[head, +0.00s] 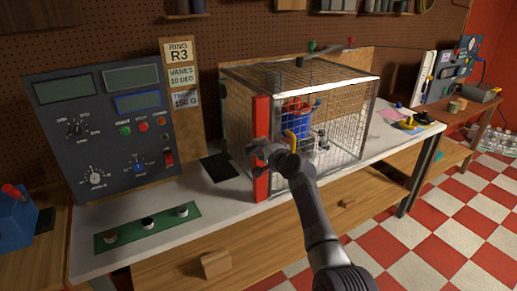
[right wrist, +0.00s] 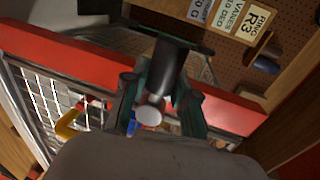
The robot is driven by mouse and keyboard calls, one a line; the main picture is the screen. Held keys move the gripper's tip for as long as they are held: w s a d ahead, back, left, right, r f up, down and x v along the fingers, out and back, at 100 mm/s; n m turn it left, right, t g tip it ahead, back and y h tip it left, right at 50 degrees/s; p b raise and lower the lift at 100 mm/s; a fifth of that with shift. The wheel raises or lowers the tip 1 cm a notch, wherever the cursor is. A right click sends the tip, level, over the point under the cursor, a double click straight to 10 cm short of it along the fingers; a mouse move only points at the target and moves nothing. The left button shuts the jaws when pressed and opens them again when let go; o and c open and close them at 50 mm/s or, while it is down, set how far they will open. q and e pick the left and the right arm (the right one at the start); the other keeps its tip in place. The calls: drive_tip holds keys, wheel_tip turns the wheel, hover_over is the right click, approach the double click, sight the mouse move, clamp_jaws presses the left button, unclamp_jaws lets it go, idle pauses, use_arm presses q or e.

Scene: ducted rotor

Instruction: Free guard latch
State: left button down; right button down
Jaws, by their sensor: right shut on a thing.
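The wire guard cage (head: 340,85) stands on the white bench with a red post (head: 261,110) at its front left corner. My right gripper (head: 262,152) is at this post, about halfway up. In the right wrist view its fingers (right wrist: 158,98) are shut around a dark cylindrical latch part (right wrist: 166,62) with a pale round end, in front of the red post (right wrist: 235,112). In the head view my gripper hides the latch. A yellow handle (head: 292,141) is on the cage front, just right of my gripper. My left gripper is not in view.
A grey control panel (head: 108,130) stands to the left. A green strip with several knobs (head: 148,228) lies at the bench front. A blue-and-red device (head: 299,120) is inside the cage. Coloured items (head: 412,122) lie on the bench to the right of the cage.

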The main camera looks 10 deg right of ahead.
drive_tip(key=c, duration=0.9)
unclamp_jaws()
drive_tip(key=v, duration=1.2)
